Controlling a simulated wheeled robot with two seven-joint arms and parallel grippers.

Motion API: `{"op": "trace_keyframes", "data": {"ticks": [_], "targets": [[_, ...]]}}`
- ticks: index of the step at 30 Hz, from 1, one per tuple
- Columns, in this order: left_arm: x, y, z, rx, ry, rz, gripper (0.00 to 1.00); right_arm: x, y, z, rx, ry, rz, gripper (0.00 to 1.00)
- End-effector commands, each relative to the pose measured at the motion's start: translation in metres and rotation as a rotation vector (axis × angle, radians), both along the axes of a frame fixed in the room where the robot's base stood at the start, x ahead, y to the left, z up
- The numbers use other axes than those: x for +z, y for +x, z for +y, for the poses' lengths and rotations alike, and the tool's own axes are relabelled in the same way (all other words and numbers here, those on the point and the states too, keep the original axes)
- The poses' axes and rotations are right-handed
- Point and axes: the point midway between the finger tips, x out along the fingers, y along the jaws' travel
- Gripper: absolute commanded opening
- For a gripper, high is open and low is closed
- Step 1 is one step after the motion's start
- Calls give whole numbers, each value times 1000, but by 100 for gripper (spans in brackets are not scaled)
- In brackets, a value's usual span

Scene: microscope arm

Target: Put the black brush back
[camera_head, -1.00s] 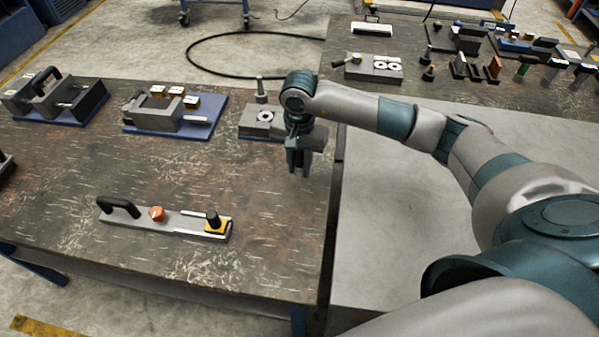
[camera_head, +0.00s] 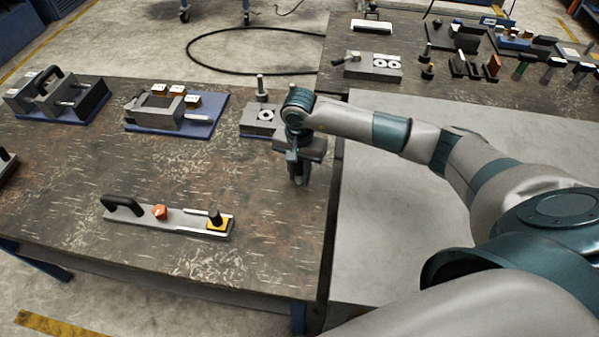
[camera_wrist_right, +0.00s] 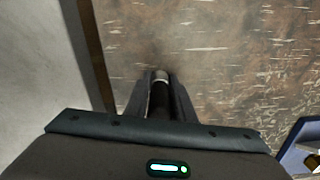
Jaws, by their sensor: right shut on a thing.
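My right gripper (camera_head: 299,178) hangs fingers down over the brown table (camera_head: 130,195), near its right edge. In the right wrist view, its two fingers (camera_wrist_right: 160,85) are closed on a slim black thing with a pale metal band (camera_wrist_right: 160,98), which looks like the black brush. Its far end is hard to make out, and I cannot tell whether it touches the table. In the head view the fingers and wrist hide it. My left gripper is not in view.
A grey block with a round white ring and post (camera_head: 258,117) stands just behind my right gripper. A long plate with a black handle (camera_head: 170,217) lies at the front left. Blue trays (camera_head: 222,103) with fixtures stand behind. A second table (camera_head: 440,97) holds several tools.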

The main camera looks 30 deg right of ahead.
Motion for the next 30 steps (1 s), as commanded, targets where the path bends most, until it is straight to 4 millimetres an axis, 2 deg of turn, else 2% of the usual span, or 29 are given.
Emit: {"op": "trace_keyframes", "data": {"ticks": [2, 3, 5, 20, 21, 26, 30], "targets": [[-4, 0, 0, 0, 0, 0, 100, -3, 0, 0, 0, 0, 0, 0], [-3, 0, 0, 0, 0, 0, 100, -2, 0, 0, 0, 0, 0, 27], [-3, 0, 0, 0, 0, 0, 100, -2, 0, 0, 0, 0, 0, 41], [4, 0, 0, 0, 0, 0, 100, 3, 0, 0, -1, 1, 1, 41], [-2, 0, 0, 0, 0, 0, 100, 4, 1, 0, 0, 0, -1, 41], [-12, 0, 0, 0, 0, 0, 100, 23, 1, 0, 1, -1, -3, 41], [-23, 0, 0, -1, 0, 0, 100, 47, 1, 0, 2, 0, -6, 41]]}}
